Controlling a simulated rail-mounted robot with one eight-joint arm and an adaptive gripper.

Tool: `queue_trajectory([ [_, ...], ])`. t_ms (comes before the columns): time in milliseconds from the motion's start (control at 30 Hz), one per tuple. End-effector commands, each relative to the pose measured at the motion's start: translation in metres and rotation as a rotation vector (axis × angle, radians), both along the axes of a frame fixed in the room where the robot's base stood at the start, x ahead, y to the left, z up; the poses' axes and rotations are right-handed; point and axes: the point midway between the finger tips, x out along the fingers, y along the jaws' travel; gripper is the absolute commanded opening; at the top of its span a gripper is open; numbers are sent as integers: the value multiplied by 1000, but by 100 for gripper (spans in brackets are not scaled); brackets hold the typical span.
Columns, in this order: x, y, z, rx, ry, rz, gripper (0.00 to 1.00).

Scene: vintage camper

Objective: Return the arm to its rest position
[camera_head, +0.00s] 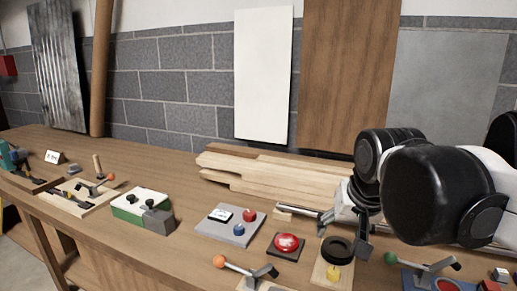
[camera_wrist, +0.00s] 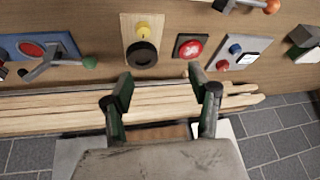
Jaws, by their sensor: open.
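My gripper (camera_head: 341,228) is on the right side of the head view, above the workbench (camera_head: 178,251). It is open and empty, with its fingers spread wide apart. In the wrist view my gripper (camera_wrist: 164,90) shows both dark fingers with pale planks (camera_wrist: 60,115) below and between them. My dark, thick arm links cover the right part of the head view and hide some of the bench behind.
By the gripper are a black ring with a yellow knob (camera_head: 337,250), a red button (camera_head: 288,243), a green-knobbed lever (camera_head: 428,264) and an orange-knobbed lever (camera_head: 245,269). A grey switch panel (camera_head: 214,233) and green-white box (camera_head: 137,205) stand left. Boards lean on the wall (camera_head: 177,75).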

Motion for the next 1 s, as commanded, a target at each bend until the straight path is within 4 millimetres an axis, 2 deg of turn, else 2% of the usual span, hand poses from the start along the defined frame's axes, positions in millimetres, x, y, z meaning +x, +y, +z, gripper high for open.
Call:
queue_trajectory([
  [33,-15,-5,-8,-7,-17,8,56],
  [200,-56,-17,-35,-39,-75,51,56],
  [400,-91,-26,-65,-73,-129,88,56],
  [600,-105,-30,-79,-92,-154,105,56],
  [1000,-105,-30,-80,-93,-157,108,56],
])
